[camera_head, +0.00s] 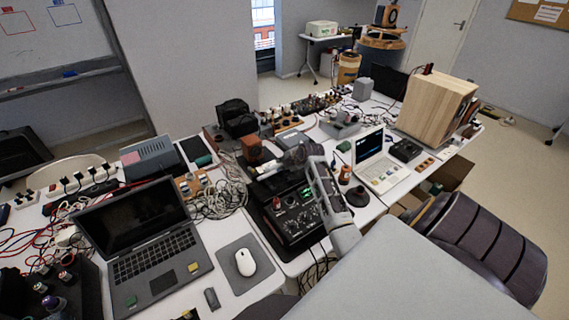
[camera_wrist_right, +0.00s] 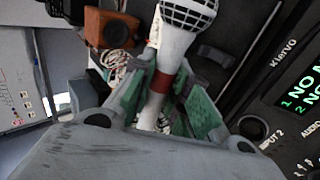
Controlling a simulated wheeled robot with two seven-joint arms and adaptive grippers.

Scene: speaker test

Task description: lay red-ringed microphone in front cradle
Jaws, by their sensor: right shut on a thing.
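My right gripper (camera_wrist_right: 164,82) is shut on the red-ringed microphone (camera_wrist_right: 172,52), as the right wrist view shows. The microphone has a white body, a wire-mesh head and a red ring (camera_wrist_right: 160,82) between the green-padded fingers. Its mesh head points away from my wrist. In the head view my right gripper (camera_head: 292,158) is over the back of a black audio unit, and the microphone is hard to make out. I cannot clearly pick out the front cradle in either view. My left gripper is not in view.
The black audio unit (camera_head: 284,222) has knobs and a lit green display. A brown speaker (camera_head: 251,149) and tangled cables (camera_head: 221,194) lie to its left. A grey laptop (camera_head: 154,263), a mouse (camera_head: 246,262) and a white laptop (camera_head: 377,165) crowd the tables.

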